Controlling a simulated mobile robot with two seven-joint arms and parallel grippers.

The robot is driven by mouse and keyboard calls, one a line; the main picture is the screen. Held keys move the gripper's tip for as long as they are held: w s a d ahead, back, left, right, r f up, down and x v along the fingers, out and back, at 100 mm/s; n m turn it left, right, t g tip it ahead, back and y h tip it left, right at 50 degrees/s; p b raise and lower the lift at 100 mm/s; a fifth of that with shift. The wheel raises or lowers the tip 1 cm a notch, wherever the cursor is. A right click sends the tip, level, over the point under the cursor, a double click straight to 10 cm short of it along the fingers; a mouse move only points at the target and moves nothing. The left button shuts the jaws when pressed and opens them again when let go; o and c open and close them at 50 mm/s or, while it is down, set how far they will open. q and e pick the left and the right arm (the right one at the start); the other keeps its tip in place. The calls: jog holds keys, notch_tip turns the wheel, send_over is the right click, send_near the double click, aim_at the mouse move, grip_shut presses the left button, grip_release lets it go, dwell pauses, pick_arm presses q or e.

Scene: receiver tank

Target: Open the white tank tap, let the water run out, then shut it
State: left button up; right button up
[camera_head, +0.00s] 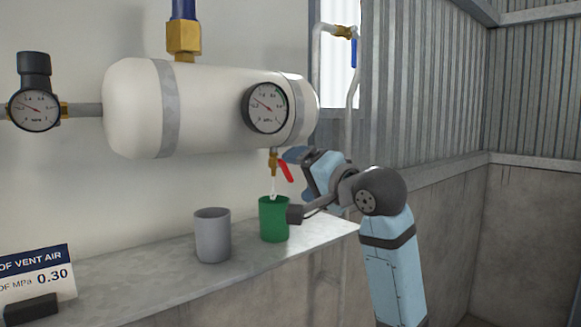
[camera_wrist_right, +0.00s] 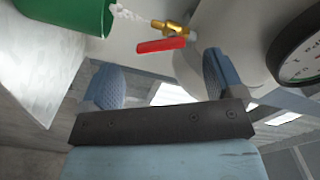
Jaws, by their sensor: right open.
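The white tank (camera_head: 215,105) is fixed to the wall. Under its right end hangs a brass tap (camera_head: 273,160) with a red lever (camera_head: 286,172). A whitish stream of water (camera_head: 272,185) runs from the tap into a green cup (camera_head: 273,220) on the ledge. My right gripper (camera_head: 293,157) is just right of the tap. In the right wrist view its jaws (camera_wrist_right: 160,75) are open and empty, and the red lever (camera_wrist_right: 160,45) lies beyond the fingertips, between them, alongside the brass tap (camera_wrist_right: 170,27). The green cup (camera_wrist_right: 65,12) is at top left there. My left gripper is out of view.
A grey cup (camera_head: 212,235) stands on the ledge (camera_head: 150,290) left of the green cup. A gauge (camera_head: 267,108) sits on the tank above the tap. A pipe (camera_head: 352,90) with a blue-handled valve runs down behind my right arm. A vent air sign (camera_head: 35,280) stands at lower left.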

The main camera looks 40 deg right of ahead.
aim_at(288, 172)
jog(key=w, duration=0.2)
jog(key=shift+w, duration=0.3)
jog(key=shift+w+a+p, duration=0.15)
jog(key=shift+w+p, duration=0.2)
jog(key=shift+w, duration=0.3)
jog(key=c, duration=0.9)
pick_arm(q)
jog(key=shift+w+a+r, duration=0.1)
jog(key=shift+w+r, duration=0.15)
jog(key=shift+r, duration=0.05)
